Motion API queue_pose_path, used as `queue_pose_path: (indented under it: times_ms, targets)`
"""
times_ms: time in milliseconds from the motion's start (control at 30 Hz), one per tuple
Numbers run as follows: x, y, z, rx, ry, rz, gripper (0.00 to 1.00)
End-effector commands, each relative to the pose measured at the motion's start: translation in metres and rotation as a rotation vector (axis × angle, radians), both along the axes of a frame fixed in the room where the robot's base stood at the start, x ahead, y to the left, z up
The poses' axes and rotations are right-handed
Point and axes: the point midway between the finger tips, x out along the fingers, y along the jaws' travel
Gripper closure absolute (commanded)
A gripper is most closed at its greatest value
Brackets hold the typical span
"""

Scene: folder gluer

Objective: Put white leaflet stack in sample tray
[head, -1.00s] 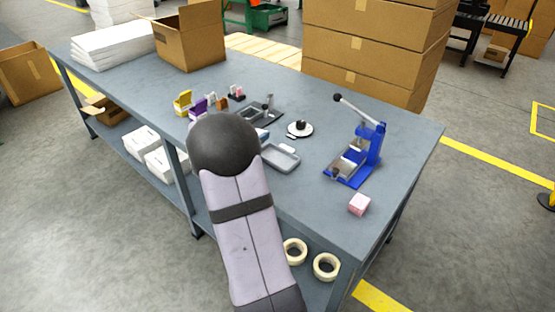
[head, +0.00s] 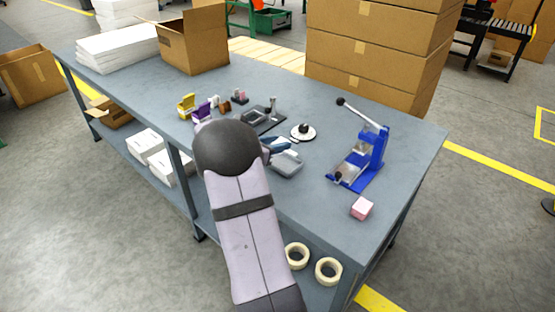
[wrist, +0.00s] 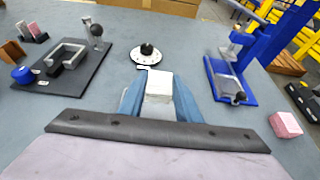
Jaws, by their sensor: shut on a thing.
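My gripper (wrist: 160,98) has blue fingers shut on the white leaflet stack (wrist: 159,84), which shows as a small white block between them in the wrist view. In the head view my gripper (head: 278,146) is at the far side of the grey sample tray (head: 288,166), over part of it. The tray is shallow and looks empty where it shows. In the wrist view it is mostly hidden behind the fingers. I cannot tell whether the stack touches the tray.
A round white dial with a black knob (head: 303,132) stands just beyond the tray. A blue lever press (head: 362,158) and a pink block (head: 362,207) are to the right. A dark fixture plate (wrist: 75,66) is to the left.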

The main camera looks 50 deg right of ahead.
Motion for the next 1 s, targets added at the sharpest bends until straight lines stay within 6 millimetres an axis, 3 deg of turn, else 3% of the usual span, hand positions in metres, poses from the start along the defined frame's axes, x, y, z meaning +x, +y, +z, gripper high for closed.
queue_pose_path:
  times_ms: [133, 433, 700, 1000]
  targets:
    - [0.0, 0.0, -0.018, 0.0, 0.001, 0.0, 0.91]
    - [0.0, 0.0, -0.027, -0.001, 0.0, 0.001, 0.91]
    - [0.0, 0.0, -0.056, 0.0, 0.001, 0.0, 0.91]
    - [0.0, 0.0, -0.059, -0.001, -0.001, 0.001, 0.91]
